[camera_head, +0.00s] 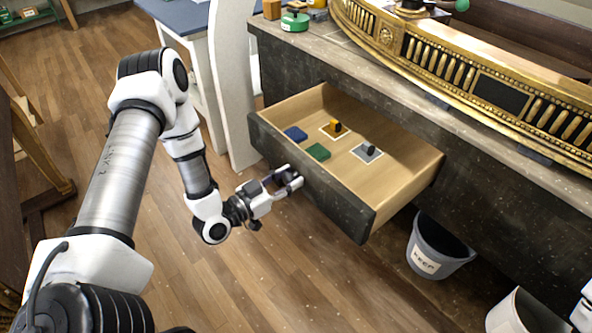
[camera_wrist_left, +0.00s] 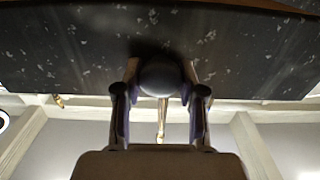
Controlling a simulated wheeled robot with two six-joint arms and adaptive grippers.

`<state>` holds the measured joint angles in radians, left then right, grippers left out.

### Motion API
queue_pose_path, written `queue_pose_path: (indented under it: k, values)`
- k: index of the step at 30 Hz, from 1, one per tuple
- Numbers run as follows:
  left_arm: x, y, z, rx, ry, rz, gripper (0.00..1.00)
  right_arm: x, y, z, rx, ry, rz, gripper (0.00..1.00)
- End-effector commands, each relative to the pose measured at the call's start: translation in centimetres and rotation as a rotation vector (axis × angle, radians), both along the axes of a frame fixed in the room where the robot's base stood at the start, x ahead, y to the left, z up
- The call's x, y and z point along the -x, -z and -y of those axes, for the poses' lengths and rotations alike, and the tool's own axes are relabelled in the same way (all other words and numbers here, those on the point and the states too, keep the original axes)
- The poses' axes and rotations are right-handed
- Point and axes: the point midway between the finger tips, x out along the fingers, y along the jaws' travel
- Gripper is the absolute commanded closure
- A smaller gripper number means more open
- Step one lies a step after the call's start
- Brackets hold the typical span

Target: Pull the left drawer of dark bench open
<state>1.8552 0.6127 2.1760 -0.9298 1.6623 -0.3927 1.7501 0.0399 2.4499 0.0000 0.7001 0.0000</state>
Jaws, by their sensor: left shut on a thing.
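The dark bench (camera_head: 495,195) has its left drawer (camera_head: 335,195) pulled well out, with its pale wooden inside showing. The drawer front is dark and speckled, and it also fills the top of the left wrist view (camera_wrist_left: 60,50). My left gripper (camera_head: 290,181) is at the drawer front, shut on a round dark knob (camera_wrist_left: 160,76). The knob sits between the two fingers in the left wrist view and is mostly hidden by them in the head view. My right gripper is not in view.
A grey bucket (camera_head: 437,247) stands on the floor right of the drawer. A gilt piece (camera_head: 460,75) lies on the bench top. Floor before the drawer is clear.

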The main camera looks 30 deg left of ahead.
Motion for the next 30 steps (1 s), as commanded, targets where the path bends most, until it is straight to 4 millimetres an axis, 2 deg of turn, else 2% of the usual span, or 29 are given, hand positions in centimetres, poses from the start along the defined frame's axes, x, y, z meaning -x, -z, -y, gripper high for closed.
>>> queue_pose_path:
  k: [10, 11, 12, 13, 23, 26, 30]
  values:
    - [0.1, 0.1, 0.0, 0.0, 0.001, -0.001, 1.0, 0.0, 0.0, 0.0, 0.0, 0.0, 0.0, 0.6]
    - [0.1, 0.1, 0.0, 0.0, 0.001, -0.001, 0.53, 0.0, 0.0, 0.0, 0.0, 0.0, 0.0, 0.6]
    - [0.1, 0.1, 0.0, 0.0, 0.001, -0.001, 0.39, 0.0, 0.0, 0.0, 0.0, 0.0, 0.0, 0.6]
    - [0.1, 0.1, 0.0, 0.0, 0.0, -0.001, 0.35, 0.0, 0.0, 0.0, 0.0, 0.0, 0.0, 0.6]
    - [0.3, 0.0, -0.1, 0.001, -0.001, -0.001, 0.35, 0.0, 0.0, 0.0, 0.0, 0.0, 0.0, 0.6]
    - [1.2, 0.1, -0.6, 0.002, -0.004, -0.003, 0.35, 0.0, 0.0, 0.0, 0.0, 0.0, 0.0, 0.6]
    - [3.9, 0.1, -1.7, 0.005, -0.009, -0.004, 0.35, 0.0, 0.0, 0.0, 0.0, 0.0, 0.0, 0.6]
